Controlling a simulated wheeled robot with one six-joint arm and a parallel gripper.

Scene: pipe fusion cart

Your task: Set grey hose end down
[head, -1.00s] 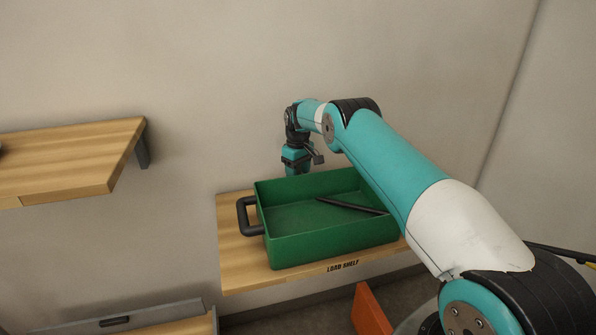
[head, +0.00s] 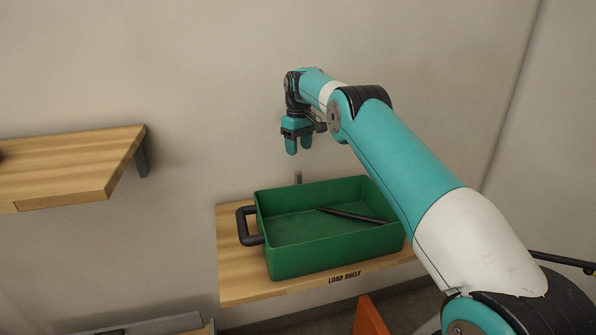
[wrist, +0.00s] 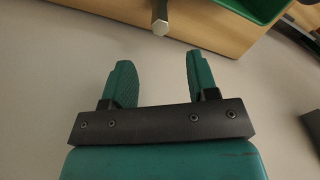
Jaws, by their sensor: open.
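My gripper (head: 298,147) hangs fingers-down above the back of the load shelf, open and empty. In the wrist view its two teal fingers (wrist: 160,62) stand apart with nothing between them. A small grey upright piece (head: 298,177), which looks like the grey hose end, shows behind the green crate, below my fingers and apart from them.
The green crate (head: 335,250) with a black side handle (head: 243,226) sits on the wooden load shelf (head: 236,285). A dark rod (head: 352,215) lies in it. Another wooden shelf (head: 70,165) is at the left. The wall is close behind my gripper.

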